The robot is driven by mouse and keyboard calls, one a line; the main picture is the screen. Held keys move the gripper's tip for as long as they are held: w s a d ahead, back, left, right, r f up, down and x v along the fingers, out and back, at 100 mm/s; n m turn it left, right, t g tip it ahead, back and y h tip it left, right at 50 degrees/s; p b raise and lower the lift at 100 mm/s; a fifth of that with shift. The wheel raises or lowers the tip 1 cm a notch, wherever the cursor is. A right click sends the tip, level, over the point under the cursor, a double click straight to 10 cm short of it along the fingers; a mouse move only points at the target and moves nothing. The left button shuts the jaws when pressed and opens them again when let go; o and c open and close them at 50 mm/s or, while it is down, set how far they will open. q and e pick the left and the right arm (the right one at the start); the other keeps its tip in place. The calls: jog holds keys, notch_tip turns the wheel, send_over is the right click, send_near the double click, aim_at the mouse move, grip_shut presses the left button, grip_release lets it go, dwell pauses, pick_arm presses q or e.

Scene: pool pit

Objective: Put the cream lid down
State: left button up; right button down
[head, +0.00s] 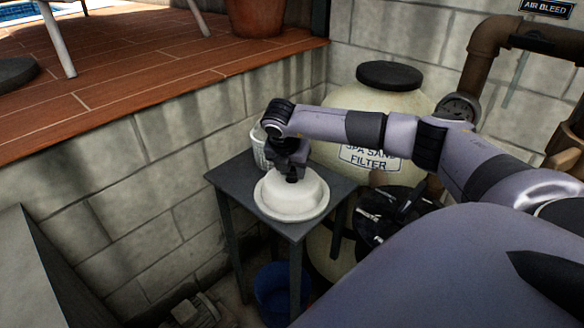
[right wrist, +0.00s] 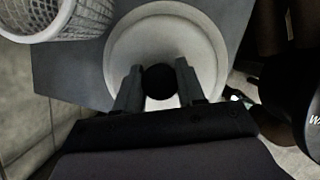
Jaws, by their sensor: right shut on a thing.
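The cream lid (head: 291,198) is a round domed cover with a wide flat rim. It is at the small dark grey table (head: 236,176) in the head view, over its front part. I cannot tell whether its rim touches the tabletop. My right gripper (head: 291,176) points straight down over the lid's centre and is shut on its dark knob (right wrist: 160,82). In the right wrist view the two fingers stand on either side of the knob, with the pale lid (right wrist: 124,50) around them. My left gripper is not in view.
A pale perforated basket (head: 261,150) stands at the table's back, close to the lid. The spa sand filter tank (head: 385,105) is behind on the right, with brown pipes beyond. A blue bucket (head: 272,291) sits below the table. Block walls enclose the left.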

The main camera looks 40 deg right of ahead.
jog(key=c, duration=0.7)
grip_release()
jog(key=shift+o, duration=0.2)
jog(key=shift+r, duration=0.15)
jog(key=shift+a+r, duration=0.15)
jog(key=shift+r, duration=0.2)
jog(key=b+v, duration=0.1)
jog(key=v, duration=1)
jog(key=shift+s, duration=0.15)
